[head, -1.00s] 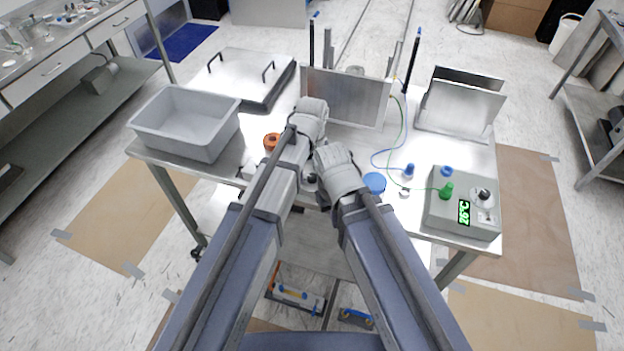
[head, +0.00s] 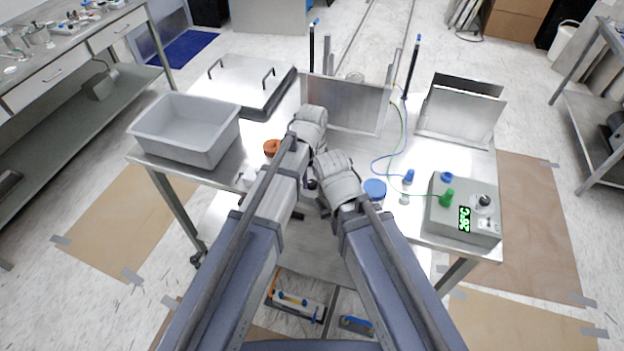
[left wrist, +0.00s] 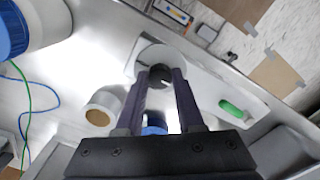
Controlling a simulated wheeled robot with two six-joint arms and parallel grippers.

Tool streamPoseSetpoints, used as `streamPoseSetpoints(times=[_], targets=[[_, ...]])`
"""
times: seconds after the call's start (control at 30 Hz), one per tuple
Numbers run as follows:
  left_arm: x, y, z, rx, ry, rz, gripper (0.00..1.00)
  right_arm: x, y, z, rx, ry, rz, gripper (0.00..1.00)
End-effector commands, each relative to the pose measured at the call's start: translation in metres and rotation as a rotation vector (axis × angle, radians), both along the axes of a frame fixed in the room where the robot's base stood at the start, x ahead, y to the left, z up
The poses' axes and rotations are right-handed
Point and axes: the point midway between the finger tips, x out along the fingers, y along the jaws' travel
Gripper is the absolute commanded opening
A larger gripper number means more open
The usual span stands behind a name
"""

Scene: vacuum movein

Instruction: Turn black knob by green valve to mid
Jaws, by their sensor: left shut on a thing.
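In the left wrist view a round black knob (left wrist: 160,75) sits on a white round base on a pale plate (left wrist: 200,85). A green handle (left wrist: 232,110) lies on the same plate, to the right of the knob. My left gripper (left wrist: 162,73) has its two dark fingers shut on this knob, one on each side. In the head view my arms hide this knob and most of the plate. Another black knob (head: 485,201) stands on the grey control box (head: 437,221), beside a green knob (head: 446,197). My right gripper is hidden from view.
A blue-lidded jar (head: 375,188) and blue and green tubes lie right of my arms. A tan-topped cylinder (left wrist: 103,106) stands close to my left fingers. A grey bin (head: 188,128) and an orange part (head: 272,147) are at left. Upright metal panels stand behind.

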Motion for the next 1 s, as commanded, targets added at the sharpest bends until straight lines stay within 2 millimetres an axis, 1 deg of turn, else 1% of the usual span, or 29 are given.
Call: streamPoseSetpoints(times=[0.27, 0.47, 1.0], targets=[[-0.0001, 0.0001, -0.0001, 0.000, 0.000, -0.019, 0.00, 0.0000, 0.0000, -0.0001, 0.000, 0.000, 0.000, 0.00], [-0.0001, 0.0001, -0.0001, 0.000, 0.000, -0.109, 0.00, 0.0000, 0.0000, -0.0001, 0.000, 0.000, 0.000, 0.00], [-0.0002, 0.0004, -0.0001, 0.000, 0.000, -0.600, 0.00, 0.0000, 0.0000, -0.0001, 0.000, 0.000, 0.000, 0.00]])
